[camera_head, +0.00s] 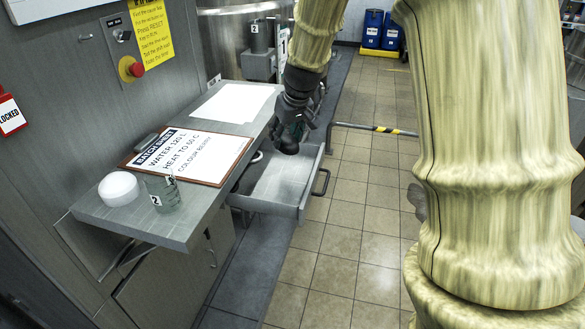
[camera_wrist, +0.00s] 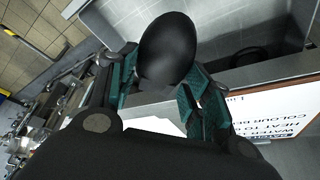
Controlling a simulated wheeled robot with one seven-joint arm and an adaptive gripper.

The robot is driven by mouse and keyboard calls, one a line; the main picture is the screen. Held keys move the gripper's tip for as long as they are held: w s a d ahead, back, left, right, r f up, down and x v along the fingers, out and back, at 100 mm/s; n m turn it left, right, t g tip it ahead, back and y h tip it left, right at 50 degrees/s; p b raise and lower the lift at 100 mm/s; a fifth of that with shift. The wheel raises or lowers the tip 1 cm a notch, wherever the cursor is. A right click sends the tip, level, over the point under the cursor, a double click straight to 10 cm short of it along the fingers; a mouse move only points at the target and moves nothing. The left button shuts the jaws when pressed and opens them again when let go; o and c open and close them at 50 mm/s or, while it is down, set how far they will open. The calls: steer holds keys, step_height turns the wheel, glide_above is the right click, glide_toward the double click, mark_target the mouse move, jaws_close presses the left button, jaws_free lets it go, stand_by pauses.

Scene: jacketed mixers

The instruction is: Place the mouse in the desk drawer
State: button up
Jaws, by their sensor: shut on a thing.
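The mouse (camera_wrist: 167,50) is a smooth black oval held between the teal-padded fingers of my gripper (camera_wrist: 155,95) in the wrist view. In the head view my gripper (camera_head: 291,127) is over the far part of the open desk drawer (camera_head: 272,187), with the mouse (camera_head: 287,146) as a dark shape at its tip. The drawer is pulled out from under the desk, and its grey floor looks mostly bare. It also shows behind the mouse in the wrist view (camera_wrist: 222,22). The exact height of the mouse above the drawer floor is hard to tell.
The desk (camera_head: 185,228) carries a clipboard with a batch sheet (camera_head: 190,157), white paper (camera_head: 234,103), a white dome (camera_head: 118,188) and a clear beaker labelled 2 (camera_head: 163,194). A dark round thing (camera_wrist: 248,56) shows near the drawer's inner end.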

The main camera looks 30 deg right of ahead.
mark_target(291, 144)
step_height(291, 144, down, 6)
steer(key=shift+w+a+r+p, duration=0.1)
steer(key=shift+w+p, duration=0.05)
steer(key=shift+p, duration=0.35)
steer(key=shift+a+f, duration=0.2)
steer(key=shift+f, duration=0.55)
steer(key=f, duration=0.2)
steer(key=shift+d+f+p, duration=0.25)
steer(key=shift+f+p, duration=0.05)
steer(key=shift+p, duration=0.05)
steer(key=shift+a+r, duration=0.1)
steer(key=o, duration=1.1)
steer(key=shift+c, duration=0.2)
steer(key=shift+b+v, duration=0.9)
steer(key=shift+v, duration=5.15)
